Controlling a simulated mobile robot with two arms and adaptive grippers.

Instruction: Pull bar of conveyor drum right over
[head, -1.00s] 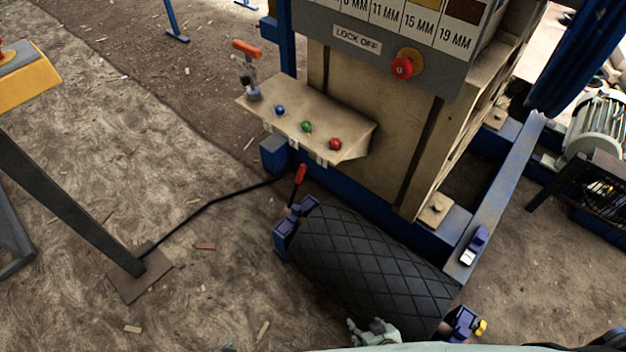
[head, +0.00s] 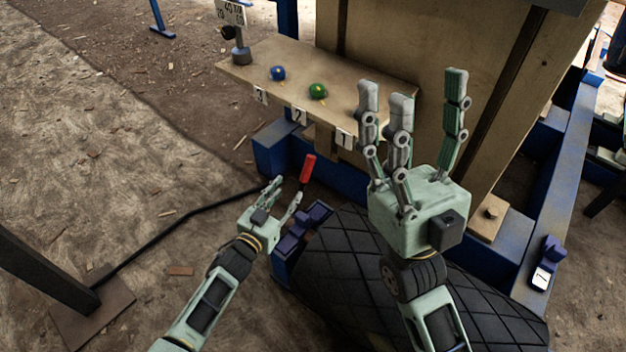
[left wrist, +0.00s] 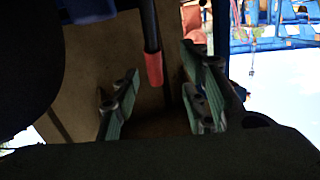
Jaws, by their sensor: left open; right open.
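The bar with its red handle (head: 307,169) stands up at the left end of the black ribbed conveyor drum (head: 325,262), leaning slightly right in the head view. My left gripper (head: 284,193) is open just left of the handle, fingers pointing up towards it. In the left wrist view the bar's red tip (left wrist: 154,69) shows between the spread fingers of the left gripper (left wrist: 160,85); I cannot tell if they touch it. My right gripper (head: 411,88) is open and empty, raised in front of the drum and the crusher body, hiding part of both.
A ledge (head: 345,72) above the bar carries a blue knob (head: 277,73) and a green knob (head: 317,91). A blue frame beam (head: 560,190) runs at the right.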

